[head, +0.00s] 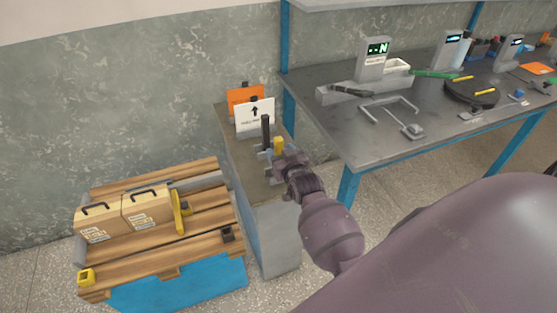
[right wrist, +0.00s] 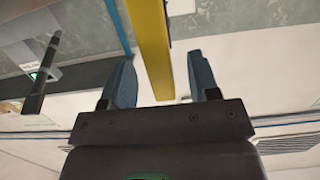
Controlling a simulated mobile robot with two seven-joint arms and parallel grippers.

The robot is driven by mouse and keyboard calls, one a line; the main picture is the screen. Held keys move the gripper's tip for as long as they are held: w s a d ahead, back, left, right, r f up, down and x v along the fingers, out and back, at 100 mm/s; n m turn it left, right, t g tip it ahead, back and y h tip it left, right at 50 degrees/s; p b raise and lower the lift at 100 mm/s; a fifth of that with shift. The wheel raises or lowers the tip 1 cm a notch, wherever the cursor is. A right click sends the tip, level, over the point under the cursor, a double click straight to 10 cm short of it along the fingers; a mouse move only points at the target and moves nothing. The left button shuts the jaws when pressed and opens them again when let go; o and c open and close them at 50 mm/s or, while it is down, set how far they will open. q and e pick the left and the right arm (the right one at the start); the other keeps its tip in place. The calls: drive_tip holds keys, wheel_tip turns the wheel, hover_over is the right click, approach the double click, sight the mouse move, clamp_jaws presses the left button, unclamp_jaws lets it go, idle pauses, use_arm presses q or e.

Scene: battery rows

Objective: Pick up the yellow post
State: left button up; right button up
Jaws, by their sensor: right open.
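The yellow post (head: 278,144) stands on the narrow cabinet top, just behind my right gripper (head: 270,156) in the head view, which partly hides its lower part. In the right wrist view the yellow post (right wrist: 150,42) runs in from the top edge, and its end lies between the two blue-grey fingers of my right gripper (right wrist: 162,72). The jaws are open, with a visible gap on each side of the post. My left gripper is in neither view.
A black post (head: 265,130) stands close beside the yellow one. White (head: 255,116) and orange (head: 244,97) signs stand behind. A grey workbench (head: 375,145) with tools is at the right. A wooden pallet (head: 205,222) with boxes (head: 147,206) is at the lower left.

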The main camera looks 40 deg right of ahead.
drive_tip(key=shift+x, duration=1)
clamp_jaws()
drive_tip(key=shift+r, duration=0.1)
